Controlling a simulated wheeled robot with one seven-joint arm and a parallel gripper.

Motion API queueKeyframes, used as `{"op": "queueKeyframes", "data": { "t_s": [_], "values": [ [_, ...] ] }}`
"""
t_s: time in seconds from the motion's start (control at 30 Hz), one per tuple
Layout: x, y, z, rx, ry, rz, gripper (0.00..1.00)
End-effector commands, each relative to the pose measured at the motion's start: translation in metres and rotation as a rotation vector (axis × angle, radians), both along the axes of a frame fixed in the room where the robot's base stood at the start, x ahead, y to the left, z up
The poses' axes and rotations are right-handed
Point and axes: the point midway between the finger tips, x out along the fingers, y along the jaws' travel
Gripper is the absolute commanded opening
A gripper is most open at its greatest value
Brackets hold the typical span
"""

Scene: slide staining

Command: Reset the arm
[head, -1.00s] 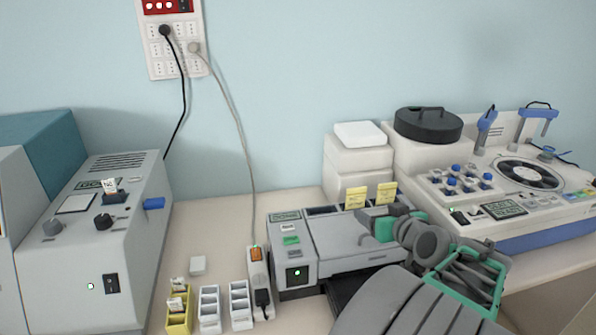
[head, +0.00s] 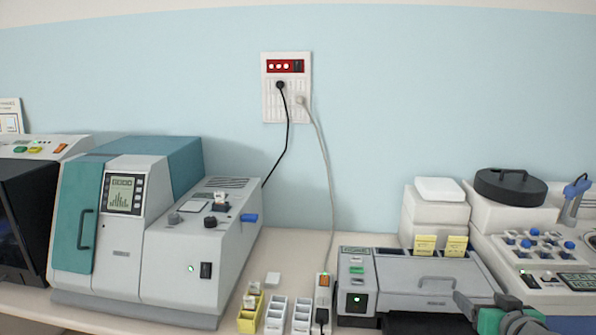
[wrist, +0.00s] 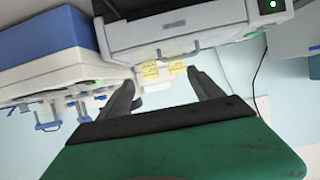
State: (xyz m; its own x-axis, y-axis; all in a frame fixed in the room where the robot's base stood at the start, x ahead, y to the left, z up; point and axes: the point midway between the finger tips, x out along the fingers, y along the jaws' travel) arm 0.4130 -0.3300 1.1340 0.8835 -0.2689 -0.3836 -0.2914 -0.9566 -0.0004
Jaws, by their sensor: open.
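My gripper (wrist: 163,97) shows in the wrist view with its two dark fingers spread apart and nothing between them. The wrist view is upside down, with the grey staining machine (wrist: 180,22) just beyond the fingers. In the head view, part of my arm shows at the bottom right, in front of the same grey machine (head: 415,268). The fingertips are hard to make out in the head view.
A teal and grey instrument (head: 120,255) stands at the left. Small slide racks, one a yellow rack (head: 249,318), stand at the front middle. A power strip (head: 323,290) lies beside the grey machine. A white analyser (head: 540,262) with blue-capped vials is at the right.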

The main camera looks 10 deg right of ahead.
Motion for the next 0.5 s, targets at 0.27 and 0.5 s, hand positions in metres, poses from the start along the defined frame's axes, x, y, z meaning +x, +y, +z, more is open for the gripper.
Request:
{"op": "queueKeyframes", "data": {
  "t_s": [0.27,0.5],
  "values": [
    [0.026,0.052,-0.014,0.034,0.099,0.094,0.75],
    [0.041,0.112,-0.032,0.068,0.235,0.179,0.75]
  ]
}}
